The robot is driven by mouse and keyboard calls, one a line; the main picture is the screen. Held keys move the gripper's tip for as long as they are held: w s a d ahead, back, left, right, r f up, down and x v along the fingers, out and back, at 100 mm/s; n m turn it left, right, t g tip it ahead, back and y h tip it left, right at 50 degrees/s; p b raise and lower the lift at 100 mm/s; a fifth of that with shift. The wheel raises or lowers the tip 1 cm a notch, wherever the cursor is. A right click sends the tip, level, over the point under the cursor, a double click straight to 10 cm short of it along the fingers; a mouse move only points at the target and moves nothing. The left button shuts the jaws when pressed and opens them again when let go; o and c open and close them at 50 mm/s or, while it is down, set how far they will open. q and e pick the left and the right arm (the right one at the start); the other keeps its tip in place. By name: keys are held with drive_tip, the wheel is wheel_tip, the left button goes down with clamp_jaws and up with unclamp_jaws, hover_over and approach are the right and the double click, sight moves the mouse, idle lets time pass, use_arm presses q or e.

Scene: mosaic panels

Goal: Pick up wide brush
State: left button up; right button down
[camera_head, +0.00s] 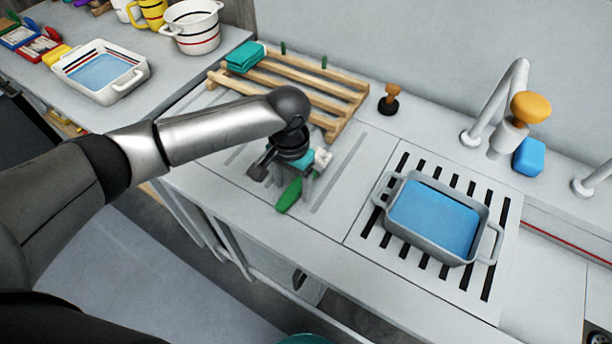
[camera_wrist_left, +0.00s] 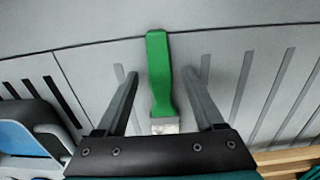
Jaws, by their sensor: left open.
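The wide brush with a green handle (camera_head: 289,195) lies on the grey counter below my left gripper. In the left wrist view its green handle (camera_wrist_left: 159,70) stands between the two fingers, and the lighter part at its lower end is partly hidden by the gripper body. My left gripper (camera_head: 298,187) is open, with a finger on each side of the handle and a visible gap to each. It also shows in the left wrist view (camera_wrist_left: 160,80). My right gripper is not in view.
A wooden rack (camera_head: 345,92) with folded teal cloths (camera_head: 245,58) stands behind the arm. A grey basin of blue water (camera_head: 480,252) sits on the slotted drainer to the right. A small wooden-handled stopper (camera_head: 390,96) and a tap (camera_head: 515,85) stand at the back.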

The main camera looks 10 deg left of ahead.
use_arm(q)
drive_tip(key=shift+f, duration=0.5)
clamp_jaws()
